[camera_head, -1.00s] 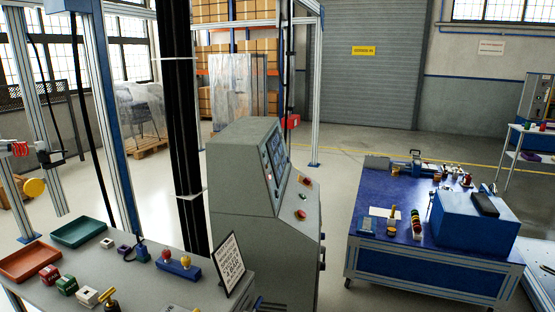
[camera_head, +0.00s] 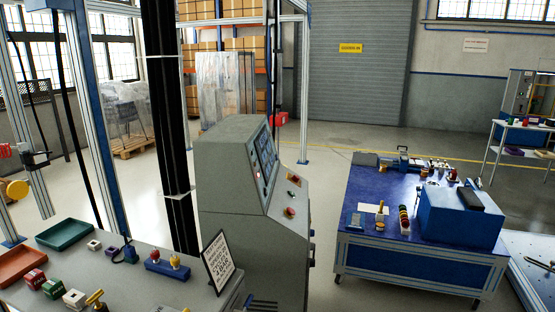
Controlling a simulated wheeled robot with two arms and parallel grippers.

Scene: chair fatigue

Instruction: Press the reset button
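A grey control console (camera_head: 235,185) stands upright at the centre, with a sloped screen (camera_head: 265,158) on its right-facing side. Below the screen, a sloped panel carries a small control with a reddish top (camera_head: 294,179) and a round red button (camera_head: 290,212) lower down. Any labels on these are too small to read, so I cannot tell which is the reset button. Neither of my grippers is in view.
A grey bench (camera_head: 130,287) with trays, small coloured parts and a framed sign (camera_head: 218,262) fills the lower left. A blue-topped table (camera_head: 372,190) with a blue box (camera_head: 455,222) stands right. Open floor (camera_head: 325,180) lies between console and table.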

